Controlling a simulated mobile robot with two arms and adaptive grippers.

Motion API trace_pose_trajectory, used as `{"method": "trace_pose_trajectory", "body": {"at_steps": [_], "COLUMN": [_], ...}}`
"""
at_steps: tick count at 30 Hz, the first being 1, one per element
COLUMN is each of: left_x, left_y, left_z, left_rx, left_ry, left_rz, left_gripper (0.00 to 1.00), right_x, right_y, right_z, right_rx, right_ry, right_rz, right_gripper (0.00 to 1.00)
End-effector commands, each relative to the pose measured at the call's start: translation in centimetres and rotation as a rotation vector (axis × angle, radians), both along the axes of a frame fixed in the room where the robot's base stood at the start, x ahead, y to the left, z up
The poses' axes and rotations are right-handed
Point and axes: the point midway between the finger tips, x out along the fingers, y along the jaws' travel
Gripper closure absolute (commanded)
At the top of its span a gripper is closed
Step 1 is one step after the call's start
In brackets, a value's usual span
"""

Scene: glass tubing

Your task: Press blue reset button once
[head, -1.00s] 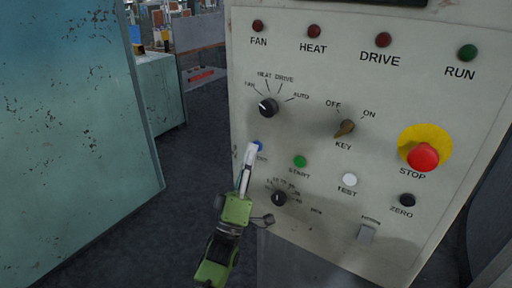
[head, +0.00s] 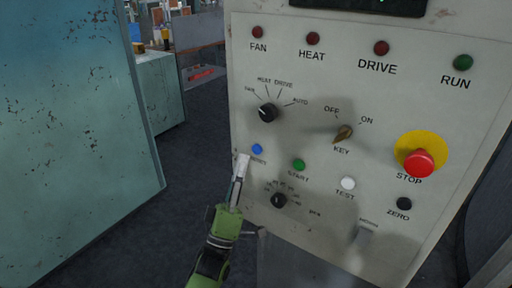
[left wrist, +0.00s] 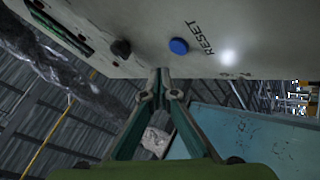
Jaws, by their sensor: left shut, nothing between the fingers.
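The blue reset button (head: 257,149) sits on the pale control panel (head: 320,75), left of the green START button. In the left wrist view the blue button (left wrist: 178,46) shows whole beside the word RESET. My left gripper (head: 242,160) is shut and empty, with its tips just below and left of the button in the head view. In the left wrist view the closed fingertips (left wrist: 160,75) lie below the button and apart from it. My right gripper is not in view.
Near the blue button are the green START button (head: 299,165), a selector knob (head: 268,113) and a lower knob (head: 279,200). The white TEST button (head: 348,183), black ZERO button (head: 404,204) and red STOP button (head: 418,163) are further right. A teal cabinet (head: 75,140) stands at left.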

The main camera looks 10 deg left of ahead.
Motion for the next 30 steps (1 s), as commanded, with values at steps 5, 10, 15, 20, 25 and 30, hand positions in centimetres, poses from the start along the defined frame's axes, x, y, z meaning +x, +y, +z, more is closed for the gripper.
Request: {"method": "trace_pose_trajectory", "body": {"at_steps": [5, 10, 15, 20, 25, 30], "left_x": [-1.7, -2.6, -2.6, -2.6, -2.6, -2.3], "left_y": [0.6, 0.9, 0.9, 0.9, 0.9, 0.9], "left_z": [0.1, 0.1, 0.0, 0.0, 0.0, -0.8], "left_rx": [0.0, 0.0, 0.0, 0.0, -0.001, 0.008], "left_ry": [0.001, -0.001, -0.001, -0.001, 0.0, 0.021], "left_rz": [0.0, 0.0, -0.001, -0.001, -0.001, 0.005], "left_gripper": [1.0, 1.0, 1.0, 1.0, 1.0, 1.0], "right_x": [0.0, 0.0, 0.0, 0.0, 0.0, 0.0], "right_y": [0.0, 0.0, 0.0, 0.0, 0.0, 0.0], "right_z": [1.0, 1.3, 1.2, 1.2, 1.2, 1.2], "right_rx": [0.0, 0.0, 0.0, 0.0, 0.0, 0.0], "right_ry": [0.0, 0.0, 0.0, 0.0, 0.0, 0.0], "right_rz": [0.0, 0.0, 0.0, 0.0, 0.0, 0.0], "right_gripper": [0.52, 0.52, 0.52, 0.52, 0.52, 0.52]}}
